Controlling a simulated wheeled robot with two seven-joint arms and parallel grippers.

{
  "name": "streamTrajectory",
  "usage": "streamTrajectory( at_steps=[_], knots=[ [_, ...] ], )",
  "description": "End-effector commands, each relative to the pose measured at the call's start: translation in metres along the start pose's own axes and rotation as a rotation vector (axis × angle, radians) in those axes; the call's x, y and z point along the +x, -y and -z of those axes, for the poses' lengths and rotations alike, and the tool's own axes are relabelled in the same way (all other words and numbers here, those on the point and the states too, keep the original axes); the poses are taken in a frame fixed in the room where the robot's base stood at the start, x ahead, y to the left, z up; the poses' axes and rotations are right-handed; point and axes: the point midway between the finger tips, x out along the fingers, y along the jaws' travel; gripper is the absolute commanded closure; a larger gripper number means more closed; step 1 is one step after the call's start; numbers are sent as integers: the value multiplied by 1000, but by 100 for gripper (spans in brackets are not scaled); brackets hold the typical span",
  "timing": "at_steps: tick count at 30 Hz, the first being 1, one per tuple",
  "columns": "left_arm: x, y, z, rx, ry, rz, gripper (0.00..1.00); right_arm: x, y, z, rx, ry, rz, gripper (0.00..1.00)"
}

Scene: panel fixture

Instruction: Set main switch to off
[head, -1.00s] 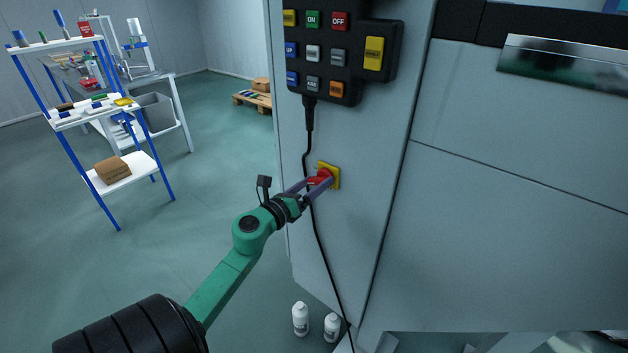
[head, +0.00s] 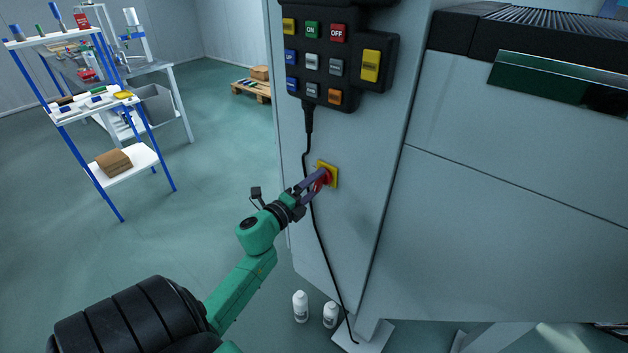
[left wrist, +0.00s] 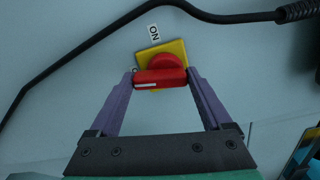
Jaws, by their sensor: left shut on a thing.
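The main switch is a red rotary handle (head: 321,183) on a yellow square plate (head: 331,172), on the grey cabinet front. My left gripper (head: 318,178) is at the switch, its two purple fingers shut on the red handle. In the left wrist view the handle (left wrist: 160,77) lies across between the fingertips, with a white line on its left part. The yellow plate (left wrist: 176,48) sits askew behind it. A white ON label (left wrist: 154,33) is just beyond the plate. No OFF label shows by the switch. My right gripper is not in view.
A black button pendant (head: 325,97) hangs above the switch. Its black cable (head: 318,238) runs down close beside the gripper. Two white bottles (head: 301,307) stand on the floor below. A blue-framed shelf (head: 125,165) is at the left, with open floor between.

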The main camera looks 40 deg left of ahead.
Motion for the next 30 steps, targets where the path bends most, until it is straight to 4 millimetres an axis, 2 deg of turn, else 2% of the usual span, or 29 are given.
streamTrajectory(
  at_steps=[12,28,29,30],
  knots=[
    [0,-1,2,-204,-1,-2,73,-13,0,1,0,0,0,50],
    [0,-2,3,-234,-1,-2,73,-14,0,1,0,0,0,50],
    [0,-2,3,-234,-1,-2,14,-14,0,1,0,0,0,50],
    [0,-2,2,-233,-1,-2,0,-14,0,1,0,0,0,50]
  ],
)
